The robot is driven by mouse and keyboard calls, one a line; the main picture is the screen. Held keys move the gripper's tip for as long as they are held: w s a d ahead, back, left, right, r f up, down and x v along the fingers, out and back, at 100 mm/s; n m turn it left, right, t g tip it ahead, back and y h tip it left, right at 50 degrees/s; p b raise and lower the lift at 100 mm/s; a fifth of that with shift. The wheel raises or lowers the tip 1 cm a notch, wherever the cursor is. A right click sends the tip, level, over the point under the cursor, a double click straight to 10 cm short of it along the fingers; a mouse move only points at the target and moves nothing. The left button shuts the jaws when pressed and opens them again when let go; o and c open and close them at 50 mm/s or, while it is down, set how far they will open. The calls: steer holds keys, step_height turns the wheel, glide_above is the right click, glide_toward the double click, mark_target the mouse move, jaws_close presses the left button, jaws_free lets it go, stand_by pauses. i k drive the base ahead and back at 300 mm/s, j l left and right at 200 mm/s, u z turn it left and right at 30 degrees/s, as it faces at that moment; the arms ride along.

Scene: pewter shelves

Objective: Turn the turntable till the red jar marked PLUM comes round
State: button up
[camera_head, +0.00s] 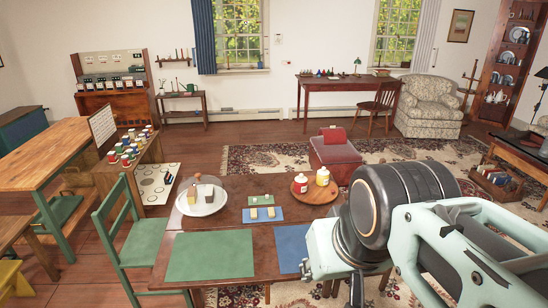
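A round wooden disc (331,195), which looks like the turntable, lies on the brown table at its back right. My arm comes in from the lower right, close to the camera. Mint-coloured parts of my gripper (465,255) show there, in front of the table's right side and apart from the disc. Its fingertips cannot be made out.
A white round plate (208,209) with small blocks stands at the table's (228,222) back left. Blue mats (262,215) and a green mat (210,257) lie on it. A green chair (130,235) stands left; a red padded seat (334,150) is behind the table.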

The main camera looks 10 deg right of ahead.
mark_target(315, 194)
steer(key=i+l+u, duration=0.1)
steer(key=l, duration=0.3)
steer(key=i+l+u, duration=0.1)
steer(key=i+l, duration=0.15)
steer(key=i+l+u, duration=0.2)
steer(key=l+u, duration=0.2)
steer(key=l, duration=0.65)
steer(key=i+l+u, duration=0.1)
steer(key=l+u, duration=0.35)
steer(key=l, duration=0.6)
steer(key=k+l+u, duration=0.1)
steer(key=l+u, duration=0.3)
steer(key=l, duration=0.65)
steer(key=l+u, duration=0.1)
steer(key=l, duration=0.4)
steer(key=l+u, duration=0.15)
steer(key=l, duration=0.35)
steer(key=k+l+u, duration=0.1)
steer(key=l, duration=0.35)
steer(key=k+l+u, duration=0.15)
steer(key=l, duration=0.35)
